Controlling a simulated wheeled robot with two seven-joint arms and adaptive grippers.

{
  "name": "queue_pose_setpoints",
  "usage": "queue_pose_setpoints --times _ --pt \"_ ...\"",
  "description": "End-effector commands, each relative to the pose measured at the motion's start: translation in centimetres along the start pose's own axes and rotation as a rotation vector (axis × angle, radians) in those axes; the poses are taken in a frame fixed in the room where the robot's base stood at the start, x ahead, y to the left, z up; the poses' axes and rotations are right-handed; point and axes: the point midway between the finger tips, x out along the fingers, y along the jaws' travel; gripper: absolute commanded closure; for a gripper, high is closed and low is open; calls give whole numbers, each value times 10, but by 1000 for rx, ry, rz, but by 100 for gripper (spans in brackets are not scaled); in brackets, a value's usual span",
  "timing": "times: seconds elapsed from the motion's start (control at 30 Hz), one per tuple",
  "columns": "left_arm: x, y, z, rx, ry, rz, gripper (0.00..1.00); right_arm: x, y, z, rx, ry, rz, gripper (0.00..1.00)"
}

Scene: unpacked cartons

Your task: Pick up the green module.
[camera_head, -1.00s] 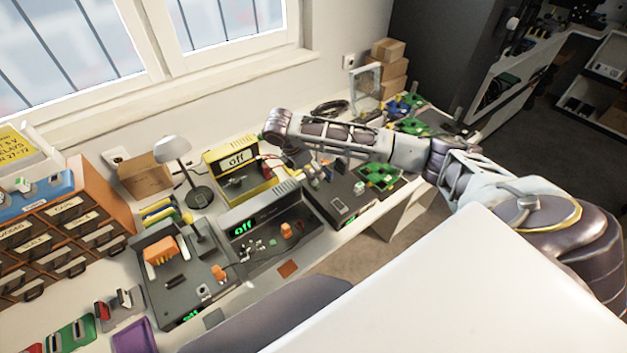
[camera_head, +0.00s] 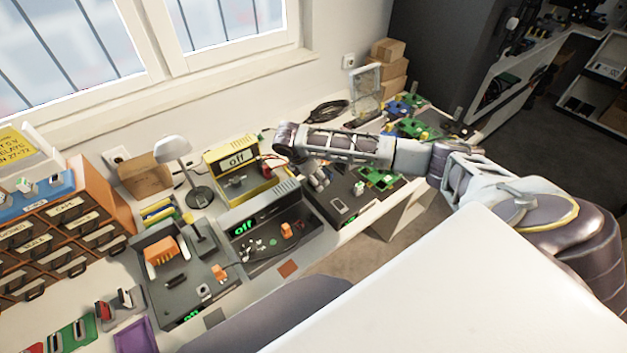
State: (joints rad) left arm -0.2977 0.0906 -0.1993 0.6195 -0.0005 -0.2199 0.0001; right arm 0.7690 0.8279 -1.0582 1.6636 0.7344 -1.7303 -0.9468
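Several green things are in the head view, and I cannot tell which one is the green module. A green module-like piece (camera_head: 72,336) lies on the table at the lower left, near a red one. A green circuit board (camera_head: 379,178) lies at the right end of the dark stations, with a small green and white piece (camera_head: 358,188) beside it. More green boards (camera_head: 412,128) lie farther back. My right gripper (camera_head: 318,182) points down over the dark station right of the yellow device. It is small and partly covered by my arm; its opening is unclear. My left gripper is out of view.
An orange drawer cabinet (camera_head: 107,196) is at the left. Brown boxes (camera_head: 388,50) are stacked at the back. A purple tray (camera_head: 134,336) lies at the front left.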

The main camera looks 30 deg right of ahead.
Motion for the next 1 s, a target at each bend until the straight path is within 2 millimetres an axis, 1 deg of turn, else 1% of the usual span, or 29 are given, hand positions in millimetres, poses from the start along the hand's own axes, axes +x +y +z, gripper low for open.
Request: queue_pose_setpoints --times 0.1,0.43,0.57,0.77,0.87,1.0 --pt "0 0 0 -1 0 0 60 0 0 0 0 0 0 29" --pt "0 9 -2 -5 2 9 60 0 0 0 0 0 0 70" --pt "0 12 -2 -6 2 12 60 0 0 0 0 0 0 71" --pt "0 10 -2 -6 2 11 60 -1 0 1 0 0 0 71" --pt "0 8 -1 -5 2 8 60 -5 0 2 1 0 0 71" --pt "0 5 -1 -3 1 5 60 -15 1 6 1 1 2 71"
